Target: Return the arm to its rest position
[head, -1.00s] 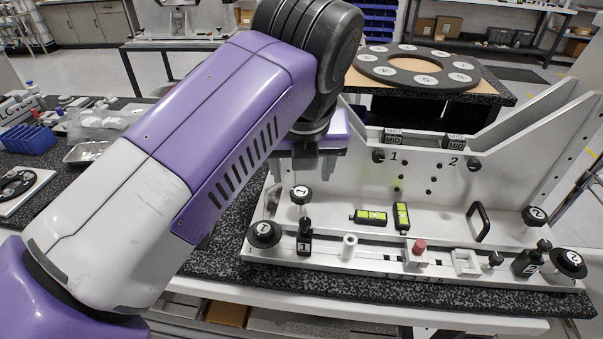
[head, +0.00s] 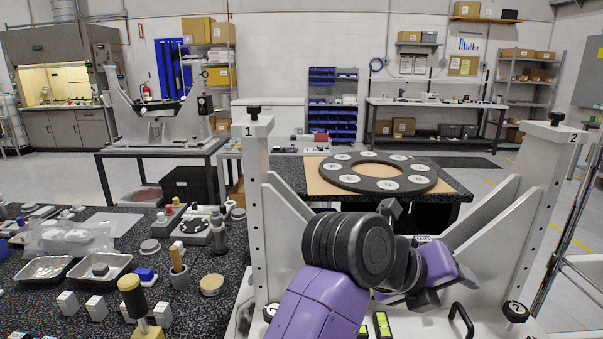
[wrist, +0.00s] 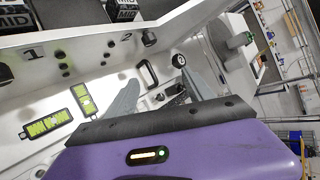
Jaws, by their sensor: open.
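My arm's purple link and black joint fill the lower middle of the head view, in front of the white mirror fixture (head: 263,200). The purple hand is just right of the black joint, turned partly away, and its fingers are not clear there. My arm hides the fixture's middle in the head view.
A black ring (head: 379,185) with white discs lies on a table behind the fixture. The speckled bench at left holds metal trays (head: 101,271), a yellow-topped tool (head: 133,300) and several small parts. The fixture's posts stand on both sides of my arm.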

